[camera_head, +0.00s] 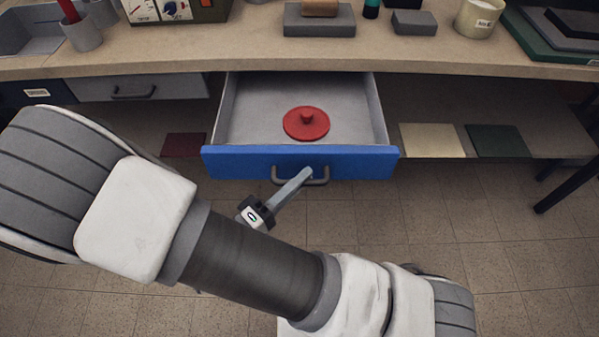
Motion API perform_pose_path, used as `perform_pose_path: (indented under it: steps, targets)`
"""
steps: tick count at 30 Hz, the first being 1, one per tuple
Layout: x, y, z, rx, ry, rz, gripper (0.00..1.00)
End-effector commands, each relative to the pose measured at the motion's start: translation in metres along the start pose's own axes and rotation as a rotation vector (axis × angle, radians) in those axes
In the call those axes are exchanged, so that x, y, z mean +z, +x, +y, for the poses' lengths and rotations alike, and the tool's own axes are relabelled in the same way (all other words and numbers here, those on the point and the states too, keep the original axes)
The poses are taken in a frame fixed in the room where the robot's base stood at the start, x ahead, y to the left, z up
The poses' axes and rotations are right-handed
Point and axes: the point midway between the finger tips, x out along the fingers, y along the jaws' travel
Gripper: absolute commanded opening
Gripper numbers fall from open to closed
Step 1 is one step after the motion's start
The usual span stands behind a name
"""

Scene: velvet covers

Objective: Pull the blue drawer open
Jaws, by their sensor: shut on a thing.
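The blue drawer (235,163) hangs under the worktop and stands pulled out, with its grey inside in view. A red round lid with a knob (306,123) lies inside it, towards the front. The drawer's dark bar handle (322,181) is at the middle of the blue front. My arm crosses the lower part of the view and hides some of the floor below the drawer.
The worktop (240,45) carries a grey block, a white tub (479,17) and a cup (82,35). A closed grey drawer (137,88) is at the left. A lower shelf holds flat cream (431,140) and green pieces. Tiled floor lies open at the right.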

Motion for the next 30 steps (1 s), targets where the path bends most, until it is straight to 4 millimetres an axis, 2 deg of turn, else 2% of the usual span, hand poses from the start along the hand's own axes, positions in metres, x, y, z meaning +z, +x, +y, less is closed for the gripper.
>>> perform_pose_path:
  steps: [13,14,15,30]
  targets:
    - [0.001,-0.002,-0.0001,-0.002,0.0,0.002,0.0]
    - [0.0009,-0.002,-0.0001,-0.002,0.0,0.002,0.21]
    - [0.0009,-0.002,-0.0001,-0.002,0.001,0.002,0.28]
    - [0.0011,-0.0024,0.0004,0.0,0.0,0.001,0.29]
